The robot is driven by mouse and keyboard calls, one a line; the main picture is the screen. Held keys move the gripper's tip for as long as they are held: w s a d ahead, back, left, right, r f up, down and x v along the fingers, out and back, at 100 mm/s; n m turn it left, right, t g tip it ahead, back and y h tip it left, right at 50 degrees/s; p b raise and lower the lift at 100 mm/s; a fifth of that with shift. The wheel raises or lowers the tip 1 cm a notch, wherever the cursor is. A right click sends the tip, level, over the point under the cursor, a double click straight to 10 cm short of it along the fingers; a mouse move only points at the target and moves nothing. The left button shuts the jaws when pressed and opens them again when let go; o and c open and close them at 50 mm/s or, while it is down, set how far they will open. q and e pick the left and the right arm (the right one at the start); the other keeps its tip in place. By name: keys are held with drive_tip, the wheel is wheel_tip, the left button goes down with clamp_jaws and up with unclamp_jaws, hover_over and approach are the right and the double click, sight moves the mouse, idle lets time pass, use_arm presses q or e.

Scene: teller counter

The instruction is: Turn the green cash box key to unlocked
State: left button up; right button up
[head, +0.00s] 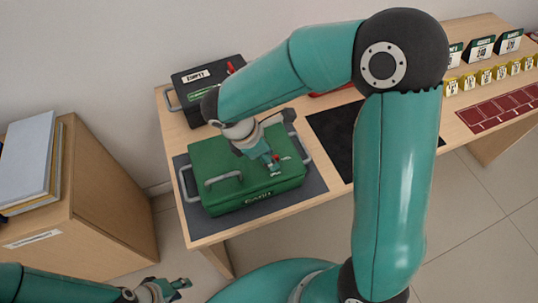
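The green cash box (225,199) sits on a dark mat at the left end of the counter, with its lid down. A grey handle is on its top and grey handles are at its ends. My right gripper (273,163) points down at the right part of the lid. My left gripper (182,286) is low at the bottom left, away from the counter, open and empty.
A black box (196,76) with a white label stands behind the green one. A dark mat (333,130) lies to the right, partly hidden by my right arm. Labelled holders (481,49) and a red tray (503,108) are at the far right. A wooden cabinet (95,215) stands left.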

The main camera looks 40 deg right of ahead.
drive_tip(key=shift+d+f, duration=0.1)
drive_tip(key=shift+f, duration=0.1)
clamp_jaws()
